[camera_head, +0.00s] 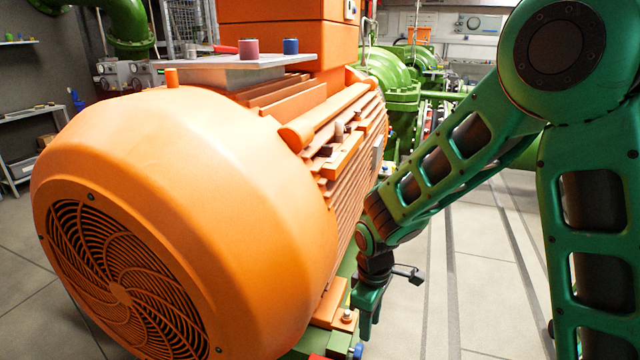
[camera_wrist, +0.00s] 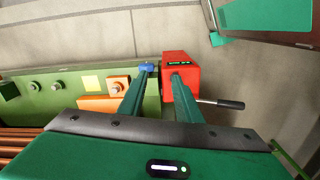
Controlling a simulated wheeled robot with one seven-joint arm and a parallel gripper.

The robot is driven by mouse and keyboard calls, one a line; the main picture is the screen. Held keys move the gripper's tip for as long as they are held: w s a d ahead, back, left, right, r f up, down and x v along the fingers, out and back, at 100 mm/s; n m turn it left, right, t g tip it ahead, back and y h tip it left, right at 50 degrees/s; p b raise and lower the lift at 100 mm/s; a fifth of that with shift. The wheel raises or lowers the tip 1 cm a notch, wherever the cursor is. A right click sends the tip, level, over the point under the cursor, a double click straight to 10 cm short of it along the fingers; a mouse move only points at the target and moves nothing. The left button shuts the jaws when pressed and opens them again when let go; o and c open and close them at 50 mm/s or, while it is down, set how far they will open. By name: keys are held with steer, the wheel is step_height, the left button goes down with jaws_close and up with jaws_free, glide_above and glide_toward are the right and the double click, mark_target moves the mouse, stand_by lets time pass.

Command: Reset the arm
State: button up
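My gripper (camera_head: 369,318) hangs low to the right of the big orange motor (camera_head: 180,215), pointing down, with my green arm bent above it. In the wrist view, my gripper's two green fingers (camera_wrist: 161,78) stand apart with a gap and nothing held between them. A blue knob-like piece (camera_wrist: 147,67) shows at the left fingertip, and a red box (camera_wrist: 181,66) lies behind the right fingertip. I cannot tell whether the fingers touch either one.
The green base frame (camera_wrist: 62,95) with bolts runs under the motor. A grey plate (camera_head: 220,72) on the motor carries a reddish cylinder (camera_head: 248,48) and a blue cylinder (camera_head: 291,46). Green pipework (camera_head: 392,85) stands behind. The tiled floor (camera_head: 480,285) at right is largely clear.

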steer(key=s+d+r+m, duration=0.35)
steer(key=d+r, duration=0.25)
steer(key=d, duration=0.4)
steer(key=s+d+r+m, duration=0.2)
steer(key=d+r+m, duration=0.35)
steer(key=d, duration=0.35)
steer(key=s+d+r+m, duration=0.3)
steer(key=s+d+m, duration=0.1)
steer(key=s, duration=0.4)
steer(key=s+d+r+m, duration=0.3)
steer(key=s+d+m, duration=0.2)
steer(key=s, duration=0.4)
steer(key=shift+s+d+y, duration=0.25)
steer(key=shift+d+y, duration=0.05)
steer(key=shift+d, duration=0.15)
